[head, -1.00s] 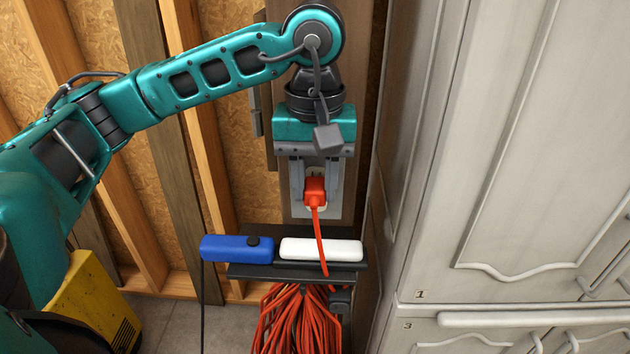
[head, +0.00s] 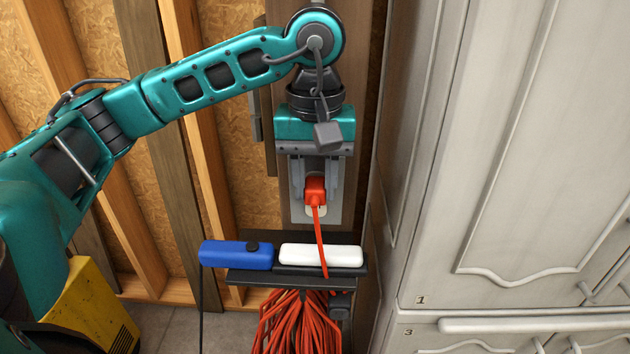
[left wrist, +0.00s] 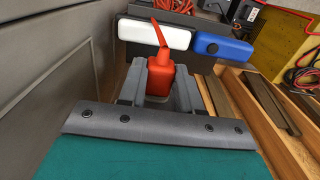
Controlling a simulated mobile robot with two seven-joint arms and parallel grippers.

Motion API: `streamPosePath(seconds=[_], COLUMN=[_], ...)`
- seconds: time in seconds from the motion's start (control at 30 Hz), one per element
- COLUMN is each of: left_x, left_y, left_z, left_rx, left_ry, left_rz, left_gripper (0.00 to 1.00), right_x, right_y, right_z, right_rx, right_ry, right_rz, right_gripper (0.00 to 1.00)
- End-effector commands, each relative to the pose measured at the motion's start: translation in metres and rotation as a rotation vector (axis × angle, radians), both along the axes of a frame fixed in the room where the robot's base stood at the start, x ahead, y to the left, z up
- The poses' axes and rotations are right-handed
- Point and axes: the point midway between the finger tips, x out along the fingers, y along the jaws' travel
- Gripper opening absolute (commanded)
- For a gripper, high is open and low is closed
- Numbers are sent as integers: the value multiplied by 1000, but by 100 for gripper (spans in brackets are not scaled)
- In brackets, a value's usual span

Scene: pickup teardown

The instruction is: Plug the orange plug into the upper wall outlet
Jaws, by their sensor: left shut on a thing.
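The orange plug (head: 315,190) is between the fingers of my left gripper (head: 316,184), in front of the white wall outlet plate (head: 315,211). The gripper is shut on the plug. Its orange cord hangs down from it past the shelf. In the left wrist view the plug (left wrist: 160,78) sits between the grey fingers with its cord leading away at the top. The plug and fingers hide much of the plate, and I cannot tell whether the prongs are in the outlet. My right gripper is not in view.
A white cabinet (head: 510,150) stands close on the right. Open wooden studs (head: 207,150) are on the left.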

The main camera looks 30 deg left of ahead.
Motion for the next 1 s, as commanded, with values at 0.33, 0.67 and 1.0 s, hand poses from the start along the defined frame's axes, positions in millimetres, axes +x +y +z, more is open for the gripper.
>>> streamPosePath(seconds=[0.33,0.67,1.0], left_x=[1,1,1], left_y=[1,1,0], left_z=[1,2,60], left_rx=[1,1,-1], left_ry=[-5,-4,-10], left_rz=[5,4,3], left_gripper=[57,63,63], right_x=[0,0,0], right_y=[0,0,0], right_z=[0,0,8], right_rx=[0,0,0], right_ry=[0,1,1], right_rz=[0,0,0], right_gripper=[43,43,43])
